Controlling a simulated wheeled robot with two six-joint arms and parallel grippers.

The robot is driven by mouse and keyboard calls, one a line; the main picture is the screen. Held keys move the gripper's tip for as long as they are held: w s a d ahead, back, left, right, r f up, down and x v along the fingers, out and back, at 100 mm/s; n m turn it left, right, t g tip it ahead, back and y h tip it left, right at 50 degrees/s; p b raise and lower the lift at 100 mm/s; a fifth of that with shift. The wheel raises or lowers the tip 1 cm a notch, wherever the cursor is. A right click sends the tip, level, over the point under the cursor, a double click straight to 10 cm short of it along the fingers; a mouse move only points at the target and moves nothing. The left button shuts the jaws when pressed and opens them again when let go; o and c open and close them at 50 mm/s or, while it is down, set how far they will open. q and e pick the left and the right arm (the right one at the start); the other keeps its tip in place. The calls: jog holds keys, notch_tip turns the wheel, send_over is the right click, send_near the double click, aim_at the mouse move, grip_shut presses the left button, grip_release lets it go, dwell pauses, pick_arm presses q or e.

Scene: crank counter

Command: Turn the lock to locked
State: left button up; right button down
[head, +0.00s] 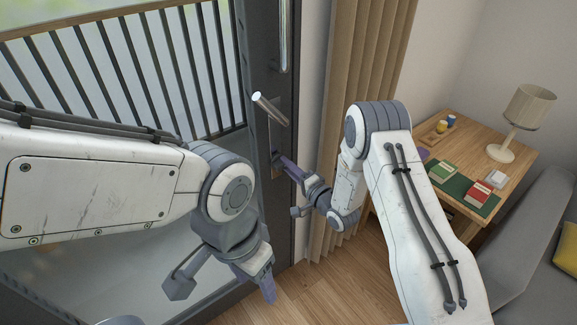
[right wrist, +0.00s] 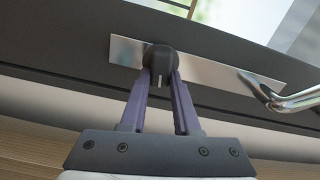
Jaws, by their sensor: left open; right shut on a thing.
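The lock's dark round knob (right wrist: 160,60) sits on a silver plate (right wrist: 125,50) on the dark door frame in the right wrist view. A short pale mark on the knob points down toward my gripper. My right gripper (right wrist: 161,80) is shut on the knob, one purple finger on each side. In the head view my right gripper (head: 279,162) reaches the door edge below the lever handle (head: 269,108), and the knob is hidden there. My left gripper (head: 262,282) is open and empty, low in front of the door, apart from the lock.
The lever handle also shows at the right of the right wrist view (right wrist: 295,100). A beige curtain (head: 360,50) hangs right of the door. A wooden table (head: 460,130) with a lamp (head: 525,108) and books stands further right, beside a grey sofa (head: 525,235).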

jog(key=shift+d+m, duration=0.1)
jog(key=shift+m, duration=0.8)
jog(key=shift+f, duration=0.1)
jog(key=c, duration=0.6)
grip_release()
jog(key=shift+c, duration=0.2)
jog(key=v, duration=1)
jog(key=shift+s, duration=0.15)
